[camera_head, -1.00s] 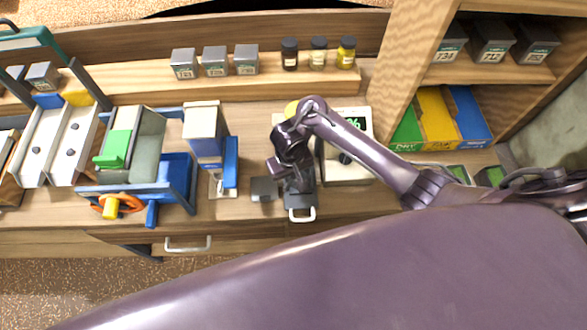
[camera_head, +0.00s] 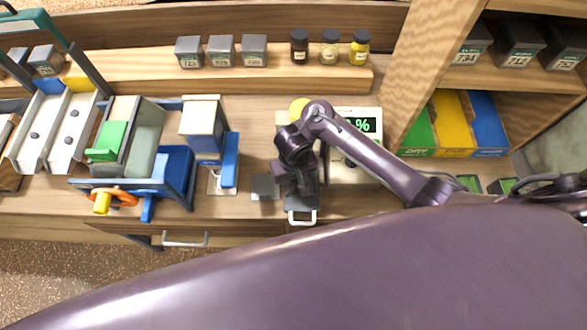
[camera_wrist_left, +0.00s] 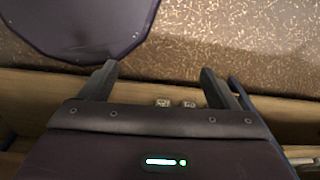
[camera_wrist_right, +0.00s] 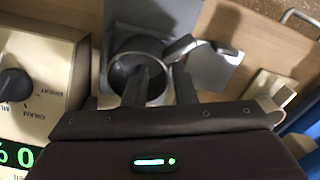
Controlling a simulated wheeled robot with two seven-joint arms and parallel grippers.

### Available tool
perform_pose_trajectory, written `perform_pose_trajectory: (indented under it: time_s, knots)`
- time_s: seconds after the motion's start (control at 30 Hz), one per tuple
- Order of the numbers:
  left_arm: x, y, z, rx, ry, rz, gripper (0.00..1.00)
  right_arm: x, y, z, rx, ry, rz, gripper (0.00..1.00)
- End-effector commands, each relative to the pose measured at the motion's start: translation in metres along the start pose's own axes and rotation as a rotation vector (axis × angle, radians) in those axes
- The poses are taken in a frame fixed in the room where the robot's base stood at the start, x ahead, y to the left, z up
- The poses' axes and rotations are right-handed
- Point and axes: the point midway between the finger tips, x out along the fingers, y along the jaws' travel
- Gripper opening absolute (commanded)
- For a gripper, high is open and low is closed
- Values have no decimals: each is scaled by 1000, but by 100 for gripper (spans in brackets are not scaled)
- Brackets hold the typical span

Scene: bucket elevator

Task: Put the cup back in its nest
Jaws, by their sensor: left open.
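The cup, a dark round one with a pale rim (camera_wrist_right: 122,72), shows in the right wrist view. My right gripper (camera_wrist_right: 160,72) is right over it, with one finger across the cup's mouth and the other by its right side. Whether the fingers press on the cup I cannot tell. In the head view my right gripper (camera_head: 300,185) hides the cup. A grey block with a white handle (camera_head: 302,219) lies just in front. I cannot tell which part is the nest. My left gripper (camera_wrist_left: 158,82) is open and empty, above floor and bench edge.
A scale with a green readout (camera_head: 362,125) stands right of my right gripper. A small grey plate (camera_head: 265,187) lies left of it. Further left are a blue-and-white post (camera_head: 202,130) and a blue machine with an orange wheel (camera_head: 118,197). Jars (camera_head: 330,46) line the back shelf.

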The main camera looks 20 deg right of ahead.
Motion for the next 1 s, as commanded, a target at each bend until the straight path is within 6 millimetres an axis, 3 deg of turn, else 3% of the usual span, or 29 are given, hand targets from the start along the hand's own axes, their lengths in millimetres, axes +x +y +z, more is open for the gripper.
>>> perform_pose_trajectory:
  time_s: [0.1, 0.23, 0.47, 0.8, 0.9, 1.0]
  knots:
    - [-15, 5, -10, -3, 13, 6, 83, -24, -2, -1, -2, 2, -4, 24]
    - [-16, 8, -16, -4, 23, 10, 83, -32, -3, -6, -12, 19, -2, 24]
    - [-22, 8, -16, -2, 22, 10, 83, -46, 2, -2, -6, 6, 5, 24]
    - [-12, 6, -12, 0, 16, 7, 83, -68, 2, -2, -4, 5, 5, 24]
    - [-25, 4, -11, 1, 13, 5, 83, -94, 1, -2, -5, 7, 1, 24]
    - [-20, 3, -11, 1, 14, 4, 83, -100, 0, -2, -4, 6, -1, 24]
